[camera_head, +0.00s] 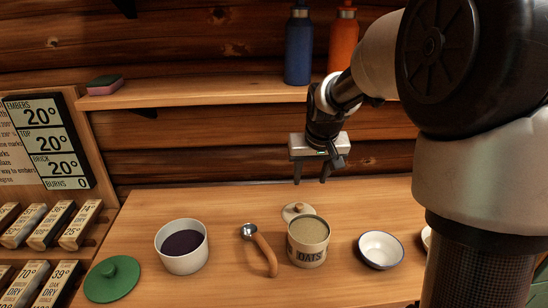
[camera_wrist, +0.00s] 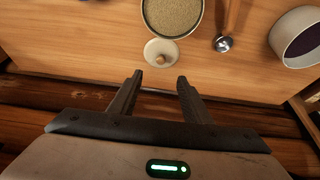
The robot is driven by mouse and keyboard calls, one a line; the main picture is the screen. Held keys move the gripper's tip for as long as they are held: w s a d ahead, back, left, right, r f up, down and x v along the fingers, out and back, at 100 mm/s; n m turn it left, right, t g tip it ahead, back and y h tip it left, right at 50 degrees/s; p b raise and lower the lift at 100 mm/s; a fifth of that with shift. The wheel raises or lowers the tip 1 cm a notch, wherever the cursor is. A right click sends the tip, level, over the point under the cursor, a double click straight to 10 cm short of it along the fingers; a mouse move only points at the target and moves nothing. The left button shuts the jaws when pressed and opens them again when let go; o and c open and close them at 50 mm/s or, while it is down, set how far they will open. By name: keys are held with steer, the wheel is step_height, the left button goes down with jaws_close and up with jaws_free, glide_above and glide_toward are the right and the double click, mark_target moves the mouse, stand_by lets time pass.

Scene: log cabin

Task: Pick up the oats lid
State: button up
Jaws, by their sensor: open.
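The oats lid (camera_head: 297,211) is a pale round disc with a small knob, lying on the wooden counter just behind the open oats canister (camera_head: 308,252). In the wrist view the lid (camera_wrist: 161,53) shows whole, with its tan knob at the centre, close beside the rim of the canister (camera_wrist: 172,37). My gripper (camera_head: 310,182) hangs above the back of the counter, fingers pointing down, over and a little behind the lid. In the wrist view its two fingers (camera_wrist: 160,80) are spread apart with nothing between them, and the lid lies beyond the fingertips.
A metal scoop (camera_head: 262,250) with a wooden handle lies left of the canister. A white pot of dark contents (camera_head: 181,258) and a green lid (camera_head: 111,279) are further left. A bowl (camera_head: 380,262) sits right. A shelf (camera_head: 210,92) with bottles (camera_head: 299,48) runs behind my gripper.

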steer(key=b, duration=0.3)
glide_toward(300, 205)
steer(key=f, duration=0.3)
steer(key=shift+w+d+f, duration=0.1)
steer(key=shift+w+f, duration=0.05)
steer(key=shift+w, duration=0.1)
steer(key=shift+w+a+b+x, duration=0.15)
steer(key=shift+b+x, duration=0.3)
steer(key=shift+x, duration=0.85)
steer(key=shift+w+a+b+x, duration=0.15)
steer(key=shift+b+x, duration=0.25)
steer(key=shift+x, duration=0.95)
steer(key=shift+d, duration=0.1)
jaws_close()
